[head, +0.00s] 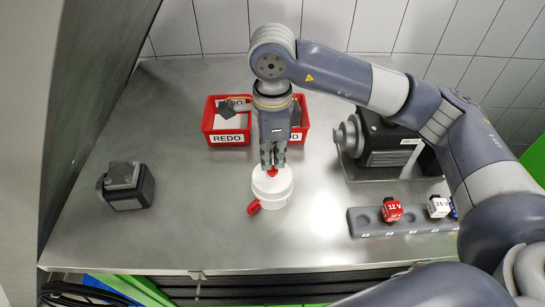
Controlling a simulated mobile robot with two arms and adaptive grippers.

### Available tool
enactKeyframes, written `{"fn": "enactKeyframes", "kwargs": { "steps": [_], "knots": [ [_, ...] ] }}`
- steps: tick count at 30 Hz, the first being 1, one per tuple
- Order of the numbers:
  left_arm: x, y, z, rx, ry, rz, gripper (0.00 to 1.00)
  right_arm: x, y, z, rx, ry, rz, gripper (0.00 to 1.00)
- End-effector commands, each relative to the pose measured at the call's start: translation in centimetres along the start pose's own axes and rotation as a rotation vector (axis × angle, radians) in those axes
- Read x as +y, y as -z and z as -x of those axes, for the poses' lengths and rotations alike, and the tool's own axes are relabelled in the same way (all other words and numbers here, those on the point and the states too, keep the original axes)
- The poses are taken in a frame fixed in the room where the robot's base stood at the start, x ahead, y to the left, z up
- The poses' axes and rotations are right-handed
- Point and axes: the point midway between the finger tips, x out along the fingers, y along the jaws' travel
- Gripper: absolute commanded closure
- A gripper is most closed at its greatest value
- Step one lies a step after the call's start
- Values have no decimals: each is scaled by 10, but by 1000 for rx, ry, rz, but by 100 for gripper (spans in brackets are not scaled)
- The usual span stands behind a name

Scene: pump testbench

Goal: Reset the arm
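My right arm reaches in from the right, arches over the bench and points its gripper (273,168) straight down. The fingertips are close together at the red top of a white round container (272,190). A small gap seems to show between them, but I cannot tell whether they grip the red top or only hover by it. A red part (254,207) sticks out at the container's lower left. The container stands upright on the steel bench. My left gripper is not in view.
Red REDO bins (228,138) stand behind the gripper, partly hidden by it. A dark pump unit (387,145) is at right. A grey rack (365,226) holds a red 12 V block (392,210) and a white 24 V block (438,206). A dark box-shaped part (127,188) lies left; bench between is clear.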

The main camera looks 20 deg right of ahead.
Motion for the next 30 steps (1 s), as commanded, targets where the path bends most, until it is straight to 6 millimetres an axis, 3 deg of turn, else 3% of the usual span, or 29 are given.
{"fn": "enactKeyframes", "kwargs": {
  "steps": [30],
  "knots": [
    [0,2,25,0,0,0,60,0,0,59,-1,2,0,100]
  ]
}}
